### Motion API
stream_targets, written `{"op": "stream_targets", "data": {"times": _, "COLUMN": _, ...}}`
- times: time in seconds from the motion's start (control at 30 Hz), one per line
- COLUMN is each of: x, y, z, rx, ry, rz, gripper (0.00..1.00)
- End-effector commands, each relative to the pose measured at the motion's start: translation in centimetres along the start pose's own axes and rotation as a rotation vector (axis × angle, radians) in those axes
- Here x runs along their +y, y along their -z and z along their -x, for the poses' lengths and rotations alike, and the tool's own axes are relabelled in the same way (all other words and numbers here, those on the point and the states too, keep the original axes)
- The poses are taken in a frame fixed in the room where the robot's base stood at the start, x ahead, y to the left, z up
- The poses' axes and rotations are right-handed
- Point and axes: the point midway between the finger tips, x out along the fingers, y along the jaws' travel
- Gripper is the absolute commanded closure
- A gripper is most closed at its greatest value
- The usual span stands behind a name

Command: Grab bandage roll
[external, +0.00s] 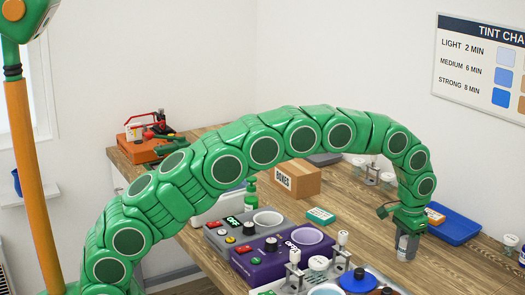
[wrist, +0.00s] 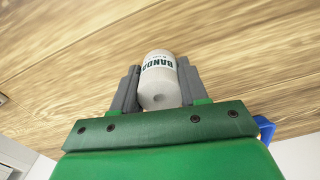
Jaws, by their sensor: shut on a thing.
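The bandage roll (wrist: 159,82) is white with dark lettering reading "BANDA". In the wrist view it sits between the two grey fingers of my gripper (wrist: 157,88), one finger against each side. My gripper is shut on it. In the external view my gripper (external: 407,246) points down over the right part of the wooden table. The fingers largely hide the roll there. I cannot tell whether the roll touches the table.
A blue tray (external: 462,232) lies just right of my gripper. A cardboard box (external: 300,180), a grey device (external: 222,236) and a purple device (external: 262,262) stand to the left. Small glass jars are near the tray. Bare wood (external: 365,240) shows left of my gripper.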

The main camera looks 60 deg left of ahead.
Motion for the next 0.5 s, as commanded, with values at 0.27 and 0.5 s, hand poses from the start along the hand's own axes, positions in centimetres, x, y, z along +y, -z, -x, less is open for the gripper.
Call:
{"op": "stream_targets", "data": {"times": 0.27, "x": 0.0, "y": 0.0, "z": 0.6, "rx": 0.002, "ry": 0.0, "rz": 0.0, "gripper": 0.86}}
{"op": "stream_targets", "data": {"times": 0.5, "x": -0.1, "y": 0.1, "z": 3.1, "rx": 0.003, "ry": 0.0, "rz": 0.0, "gripper": 0.86}}
